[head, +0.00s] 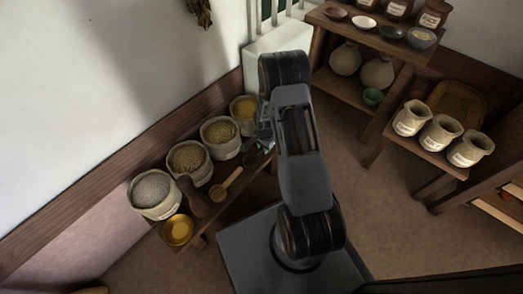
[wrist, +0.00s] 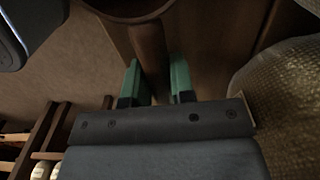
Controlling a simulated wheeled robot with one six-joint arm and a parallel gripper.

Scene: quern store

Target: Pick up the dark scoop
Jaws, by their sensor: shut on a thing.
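In the wrist view the dark scoop's brown handle (wrist: 149,45) runs between the green fingertips of my gripper (wrist: 156,75). My gripper is shut on this handle. The scoop's round bowl shows only in part at the top edge. In the head view my gripper (head: 264,138) is at the far right end of the low bench, beside the sacks. A small dark shape just below it, probably the scoop (head: 250,155), is partly hidden by my arm. I cannot tell whether the scoop touches the bench.
Several open sacks of grain (head: 188,163) line the bench (head: 225,203) along the wall. A lighter wooden scoop (head: 226,184), a dark brown rounded piece (head: 192,196) and a yellow bowl (head: 178,230) are also there. A shelf (head: 345,88) with jars and bowls stands at upper right.

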